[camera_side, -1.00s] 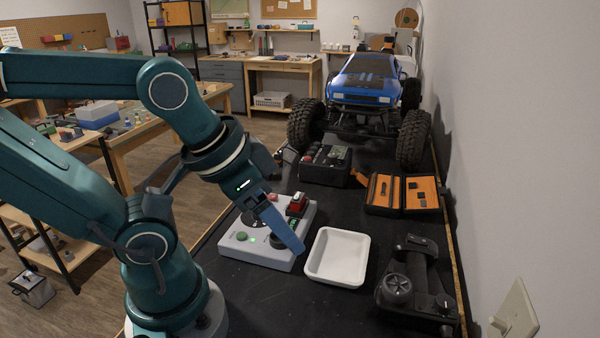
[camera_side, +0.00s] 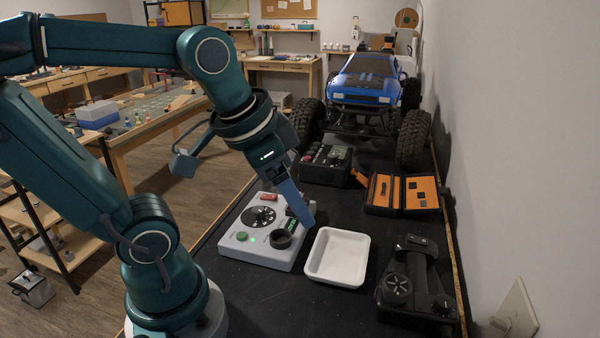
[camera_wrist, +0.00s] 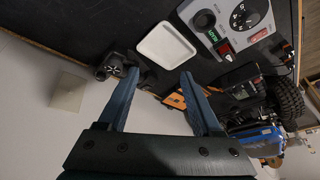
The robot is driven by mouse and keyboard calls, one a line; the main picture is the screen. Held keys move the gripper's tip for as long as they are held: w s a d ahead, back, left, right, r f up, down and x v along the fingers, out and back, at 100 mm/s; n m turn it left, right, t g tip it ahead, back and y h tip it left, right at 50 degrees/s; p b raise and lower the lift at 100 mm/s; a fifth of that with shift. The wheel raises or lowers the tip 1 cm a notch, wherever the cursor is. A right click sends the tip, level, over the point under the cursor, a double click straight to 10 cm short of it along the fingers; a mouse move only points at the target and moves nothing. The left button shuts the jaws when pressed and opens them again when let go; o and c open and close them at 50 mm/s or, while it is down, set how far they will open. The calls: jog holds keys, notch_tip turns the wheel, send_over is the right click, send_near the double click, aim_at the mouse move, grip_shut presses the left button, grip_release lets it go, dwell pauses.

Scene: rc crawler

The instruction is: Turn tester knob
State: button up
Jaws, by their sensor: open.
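The tester is a light grey box (camera_side: 240,245) on the black bench top, left of the white tray. In the wrist view the tester (camera_wrist: 262,28) is at the upper right, with the dial (camera_wrist: 243,15) and display (camera_wrist: 212,36) visible. My gripper (camera_side: 309,226) is over the tester's right edge and hides part of it. Its two fingers are apart and empty in the wrist view (camera_wrist: 159,76).
A white tray (camera_side: 318,274) lies right of the tester. A black controller (camera_side: 415,280), an open orange-lined case (camera_side: 382,194) and a black box (camera_side: 325,172) stand nearby. A blue crawler (camera_side: 365,82) is at the back. A wall borders the bench on the right.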

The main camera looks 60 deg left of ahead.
jog(key=w+a+n+g, duration=0.1)
jog(key=w+a+g, duration=0.15)
jog(key=a, duration=0.25)
jog(key=n+g, duration=0.3)
jog(key=n, duration=0.2)
send_over(258, 209)
jog(key=shift+h, duration=0.3)
notch_tip(258, 209, down, 9)
jog(key=shift+r, duration=0.1)
jog(key=shift+a+f, duration=0.1)
jog(key=shift+f, duration=2.35)
